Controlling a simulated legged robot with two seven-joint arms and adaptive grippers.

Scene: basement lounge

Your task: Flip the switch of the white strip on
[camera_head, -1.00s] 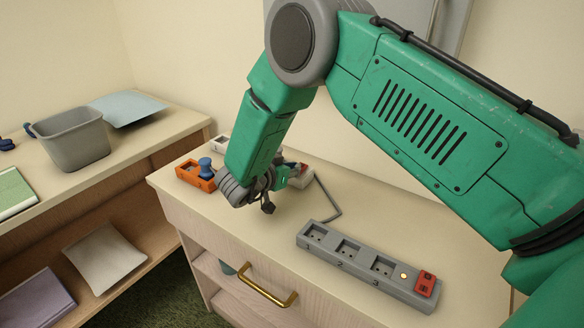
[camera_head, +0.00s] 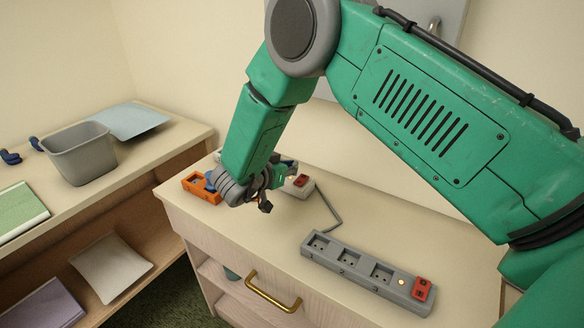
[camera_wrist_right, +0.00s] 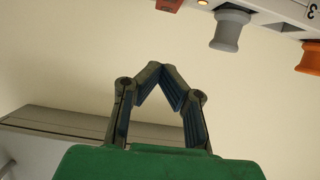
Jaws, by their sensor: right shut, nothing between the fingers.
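The white strip (camera_head: 312,192) lies at the back of the cabinet top, mostly hidden behind my right gripper in the head view. Its red switch (camera_head: 302,181) shows just right of the gripper. In the right wrist view the strip (camera_wrist_right: 270,12) crosses the top edge, with a lit orange light and the red switch (camera_wrist_right: 168,4) cut off by the frame. My right gripper (camera_head: 262,200) is above the cabinet top, in front of the strip. Its fingertips meet in the wrist view (camera_wrist_right: 158,72), empty and apart from the switch. My left gripper is not in view.
A grey strip (camera_head: 330,247) with a red switch (camera_head: 421,289) and lit light lies at the front right. A grey plug (camera_wrist_right: 232,28) and an orange plug (camera_wrist_right: 312,58) stick out of the white strip.

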